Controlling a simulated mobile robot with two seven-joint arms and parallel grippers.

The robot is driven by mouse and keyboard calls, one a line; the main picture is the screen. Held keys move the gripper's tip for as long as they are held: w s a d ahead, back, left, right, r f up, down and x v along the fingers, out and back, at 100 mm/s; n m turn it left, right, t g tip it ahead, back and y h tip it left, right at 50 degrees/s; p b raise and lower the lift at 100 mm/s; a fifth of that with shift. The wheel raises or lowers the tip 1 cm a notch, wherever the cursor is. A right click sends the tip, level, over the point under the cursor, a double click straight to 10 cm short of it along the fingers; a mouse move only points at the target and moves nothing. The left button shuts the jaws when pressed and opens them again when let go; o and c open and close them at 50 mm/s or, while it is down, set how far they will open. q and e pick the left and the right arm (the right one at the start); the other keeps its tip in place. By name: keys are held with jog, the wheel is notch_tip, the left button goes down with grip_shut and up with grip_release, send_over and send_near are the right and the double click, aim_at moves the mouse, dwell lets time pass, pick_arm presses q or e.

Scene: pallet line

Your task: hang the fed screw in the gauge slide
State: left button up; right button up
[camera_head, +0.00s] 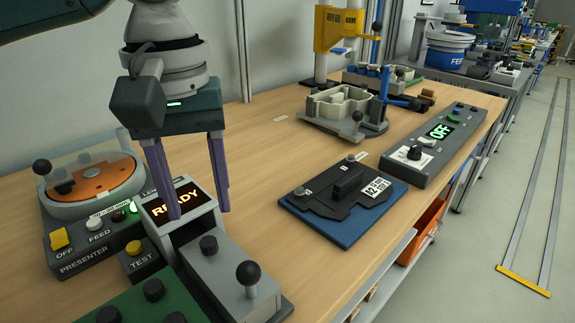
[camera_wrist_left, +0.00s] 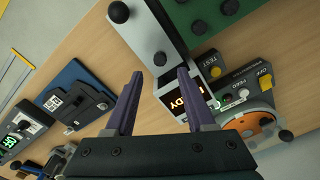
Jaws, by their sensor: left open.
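The gauge (camera_head: 225,262) is a grey block with a lit READY screen (camera_head: 172,201), black knobs and a ball-topped lever (camera_head: 249,273); it also shows in the left wrist view (camera_wrist_left: 163,55). The presenter (camera_head: 65,262) stands left of it, with an orange disc (camera_head: 100,180) and FEED button. I cannot make out a screw in either view, nor the slide's slot clearly. My left gripper (camera_head: 199,214) is open and empty, fingers pointing down, over the READY screen end of the gauge. In the left wrist view its purple fingers (camera_wrist_left: 159,73) are apart. My right gripper is not in view.
A green panel (camera_head: 140,300) with black knobs lies in front. A blue board with a black fixture (camera_head: 335,192) lies to the right, beside a grey control box reading OFF (camera_head: 437,140). A grey casting (camera_head: 345,108) stands behind. Bare tabletop (camera_head: 265,165) lies between.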

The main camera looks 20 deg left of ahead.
aim_at(208, 242)
pick_arm(q)
notch_tip(208, 242, up, 7)
jog(key=shift+f+p, duration=0.15)
jog(key=shift+p, duration=0.2)
